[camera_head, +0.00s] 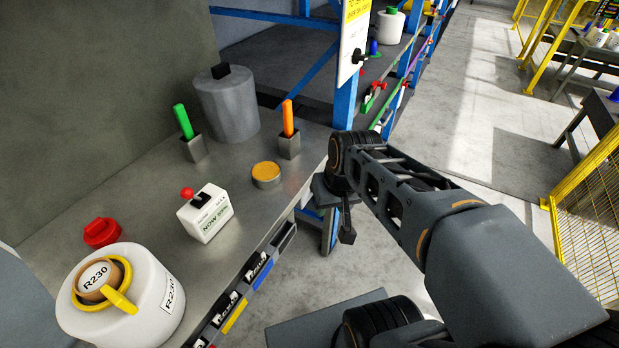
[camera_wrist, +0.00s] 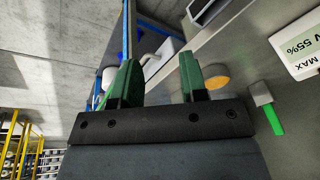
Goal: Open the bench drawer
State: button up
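The bench (camera_head: 240,205) is a grey metal worktop running along the left. Its front edge carries a dark strip with several coloured and white labels (camera_head: 235,315). I cannot clearly make out the drawer or its handle there. My gripper (camera_head: 347,225) hangs just off the bench's front edge at its far end, mostly hidden by my wrist. In the wrist view, my gripper (camera_wrist: 158,78) has two green fingers spread apart with nothing held between them. A pale box-like part (camera_wrist: 163,57) shows beyond the fingertips; I cannot tell if it is the drawer.
Yellow fencing (camera_head: 595,195) stands right.

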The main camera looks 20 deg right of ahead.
jog(key=w+d+f+m+g+y+b, duration=0.1)
jog(key=w+d+f+m+y+b, duration=0.1)
jog(key=w+d+f+y, duration=0.3)
jog(key=w+d+f+m+g+y+b, duration=0.1)
jog(key=w+d+f+y+b, duration=0.25)
jog(key=w, duration=0.35)
jog(key=w+d+f+m+t+y+b, duration=0.1)
jog(key=w+d+f+t+y, duration=0.1)
jog(key=d+f+t+y, duration=0.3)
jog(key=w+d+f+m+t+b, duration=0.1)
jog(key=w+d+f, duration=0.15)
jog(key=d, duration=0.45)
jog(key=x, duration=0.4)
jog(key=p+x, duration=0.1)
jog(key=x, duration=0.7)
jog(key=shift+w+a+f, duration=0.1)
jog(key=shift+a+f, duration=0.2)
jog(key=shift+f, duration=0.15)
grip_shut()
